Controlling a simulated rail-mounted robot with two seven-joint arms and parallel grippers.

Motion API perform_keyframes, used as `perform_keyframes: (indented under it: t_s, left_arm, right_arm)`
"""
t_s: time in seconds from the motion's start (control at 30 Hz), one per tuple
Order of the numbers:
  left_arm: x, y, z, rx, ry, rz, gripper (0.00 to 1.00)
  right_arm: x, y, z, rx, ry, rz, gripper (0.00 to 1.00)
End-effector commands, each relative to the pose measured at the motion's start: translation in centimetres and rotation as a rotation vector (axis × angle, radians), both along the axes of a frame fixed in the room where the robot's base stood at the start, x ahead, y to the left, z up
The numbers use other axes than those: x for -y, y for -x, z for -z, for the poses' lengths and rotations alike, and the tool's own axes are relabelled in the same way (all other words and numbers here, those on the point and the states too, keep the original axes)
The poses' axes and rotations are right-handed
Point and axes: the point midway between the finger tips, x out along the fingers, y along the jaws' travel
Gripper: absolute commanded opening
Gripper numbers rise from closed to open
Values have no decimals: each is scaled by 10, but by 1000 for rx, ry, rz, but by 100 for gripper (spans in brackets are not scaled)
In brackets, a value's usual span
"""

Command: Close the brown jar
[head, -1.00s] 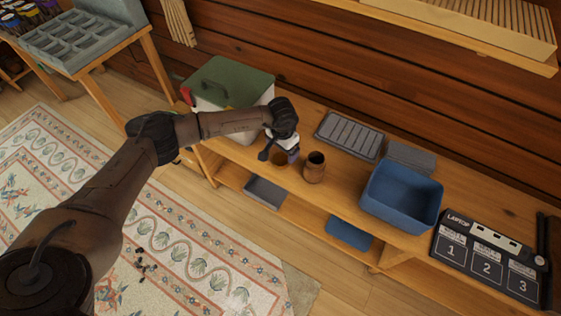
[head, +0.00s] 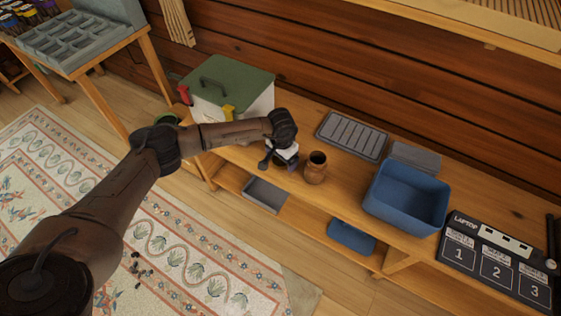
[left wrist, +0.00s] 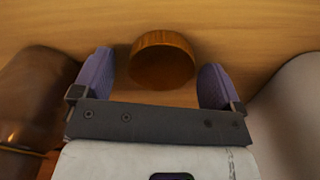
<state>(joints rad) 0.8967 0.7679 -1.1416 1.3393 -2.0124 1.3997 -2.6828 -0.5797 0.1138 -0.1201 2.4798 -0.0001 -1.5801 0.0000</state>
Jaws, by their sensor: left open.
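The brown jar (head: 316,168) stands upright and open on the wooden bench, its dark mouth uncovered. Its shiny brown side also shows at the left of the left wrist view (left wrist: 28,105). A round brown wooden lid (left wrist: 162,60) lies on the bench apart from the jar. My left gripper (head: 284,161) is just left of the jar in the head view and hides the lid there. In the left wrist view its purple fingers (left wrist: 158,66) are open, one on each side of the lid, with gaps between. My right gripper is not in view.
A white box with a green lid (head: 232,80) stands left of the gripper. Right of the jar are a blue bin (head: 405,198), a grey slotted tray (head: 352,136) and a numbered board (head: 495,262). A grey tray (head: 265,194) sits on the lower shelf.

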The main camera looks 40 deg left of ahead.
Motion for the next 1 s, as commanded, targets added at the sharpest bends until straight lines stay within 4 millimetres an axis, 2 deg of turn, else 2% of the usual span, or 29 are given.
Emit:
perform_keyframes:
  t_s: [0.17,0.7,1.0]
  left_arm:
    - [0,0,-1,0,0,0,92]
    - [0,0,0,0,0,0,40]
    - [0,0,-3,1,0,0,39]
  right_arm:
    - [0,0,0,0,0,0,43]
    - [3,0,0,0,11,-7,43]
    - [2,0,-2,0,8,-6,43]
